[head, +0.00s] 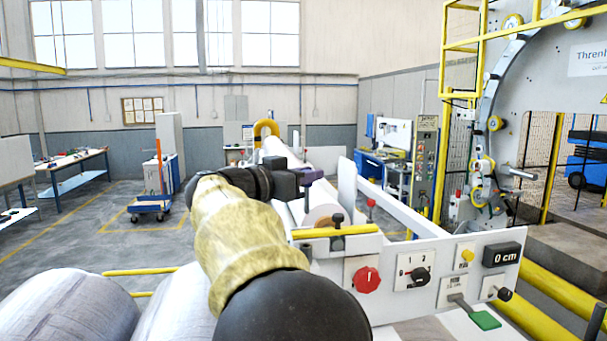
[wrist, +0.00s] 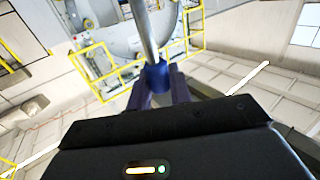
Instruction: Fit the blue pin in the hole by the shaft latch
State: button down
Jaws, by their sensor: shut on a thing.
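My gripper (head: 310,176) is at the end of my arm, above the white machine frame. In the wrist view its two dark fingers (wrist: 160,90) are shut on the blue collar of the blue pin (wrist: 157,75). A grey metal rod runs from the collar away from the fingers. In the head view the pin (head: 306,198) is small and seems to hang down from the fingers. A yellow bar (head: 318,232) with a black knob (head: 338,219), possibly the shaft latch, is just below and right of the gripper. I cannot make out the hole.
The white panel carries a red knob (head: 367,280), a rotary switch (head: 415,271), a "0 cm" display (head: 502,254) and a green pedal (head: 486,320). A red-topped post (head: 371,203) stands behind the yellow bar. Large wrapped rolls (head: 65,310) lie at the lower left.

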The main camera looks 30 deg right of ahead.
aim_at(306, 203)
jog(key=shift+w+f, duration=0.1)
jog(key=shift+f, duration=0.2)
jog(key=shift+f+b, duration=1.85)
jog(key=shift+f, duration=0.85)
jog(key=shift+p, duration=0.8)
jog(key=shift+f+b, duration=1.65)
jog(key=shift+f, duration=0.9)
jog(key=c, duration=1.2)
grip_release()
